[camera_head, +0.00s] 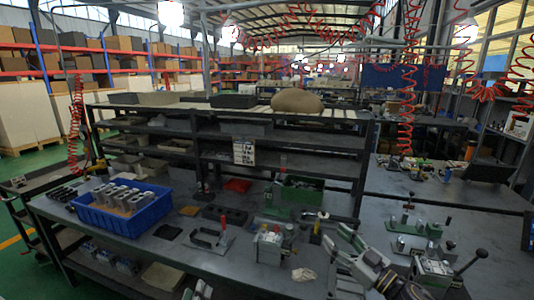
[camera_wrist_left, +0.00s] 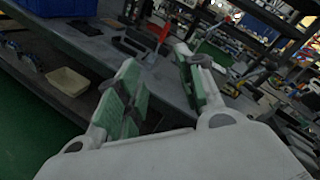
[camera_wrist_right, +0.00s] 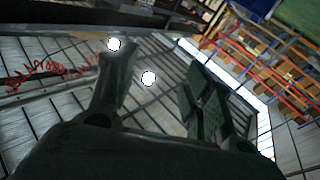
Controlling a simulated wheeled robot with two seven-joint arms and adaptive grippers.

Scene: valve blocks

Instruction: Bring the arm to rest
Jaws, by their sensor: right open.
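My left gripper (camera_wrist_left: 162,88) is open and empty, with a clear gap between its green-padded fingers; the workbench shows beyond them in the left wrist view. In the head view only its tips (camera_head: 197,291) show at the bottom edge. My right gripper (camera_wrist_right: 158,92) is open and empty in the right wrist view, with the roof and windows behind its fingers. In the head view the right gripper (camera_head: 342,247) is above the right front part of the bench, its arm coming in from the bottom right.
The workbench (camera_head: 180,262) carries a blue crate (camera_head: 137,226) of several metal blocks at left. Clamp fixtures (camera_head: 270,243) stand in the middle, and more fixtures (camera_head: 432,272) at right near my right arm. A dark shelf rack (camera_head: 280,142) stands behind.

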